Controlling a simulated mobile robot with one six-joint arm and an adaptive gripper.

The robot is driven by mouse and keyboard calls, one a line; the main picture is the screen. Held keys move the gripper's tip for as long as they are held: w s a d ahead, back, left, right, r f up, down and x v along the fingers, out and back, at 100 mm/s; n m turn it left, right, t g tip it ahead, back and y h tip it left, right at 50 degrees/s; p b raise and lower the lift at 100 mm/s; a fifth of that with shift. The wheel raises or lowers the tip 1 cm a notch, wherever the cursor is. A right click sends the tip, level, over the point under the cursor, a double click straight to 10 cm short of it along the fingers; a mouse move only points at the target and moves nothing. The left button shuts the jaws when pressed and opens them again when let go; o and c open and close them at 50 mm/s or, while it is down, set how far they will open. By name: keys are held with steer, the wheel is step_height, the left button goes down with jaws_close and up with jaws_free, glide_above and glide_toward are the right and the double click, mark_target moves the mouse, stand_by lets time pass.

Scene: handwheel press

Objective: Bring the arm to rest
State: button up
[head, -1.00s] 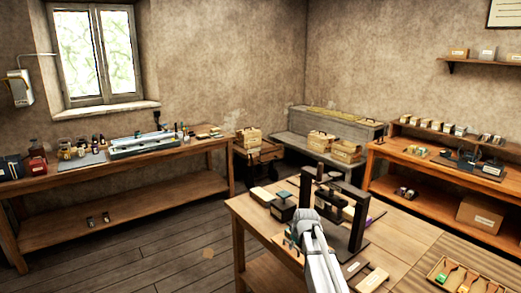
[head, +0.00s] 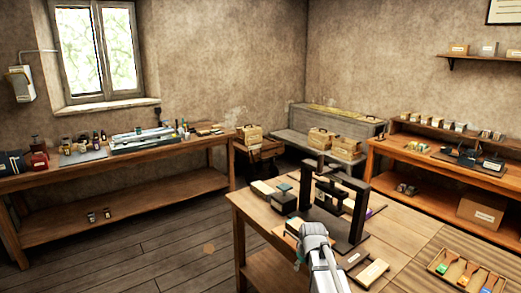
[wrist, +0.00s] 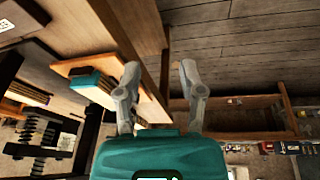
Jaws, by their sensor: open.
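My arm (head: 322,262) reaches up from the bottom of the head view to the front edge of the press table. In the head view its end hides most of my gripper. In the wrist view my gripper (wrist: 158,78) has its two grey fingers apart with nothing between them. The dark press (head: 358,212) stands on the table just beyond my arm, and its frame also shows at the left of the wrist view (wrist: 92,135). My gripper is beside the table edge, with floor behind part of it.
The press table (head: 400,225) also holds small blocks (head: 283,202) left of the press and a tray of coloured tools (head: 465,272) at right. A long bench (head: 130,163) stands under the window, another bench (head: 450,170) at right.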

steer(key=s+d+f+m+g+b, duration=0.1)
steer(key=s+f+m+b, duration=0.1)
steer(key=s, duration=0.8)
steer(key=s+d+f+m+g+b, duration=0.1)
steer(key=s+f+m+g+b, duration=0.1)
steer(key=s, duration=0.8)
step_height(320, 180, down, 3)
steer(key=shift+f+m+h+b, duration=0.15)
steer(key=shift+m+h+b, duration=0.25)
steer(key=shift+b, duration=0.55)
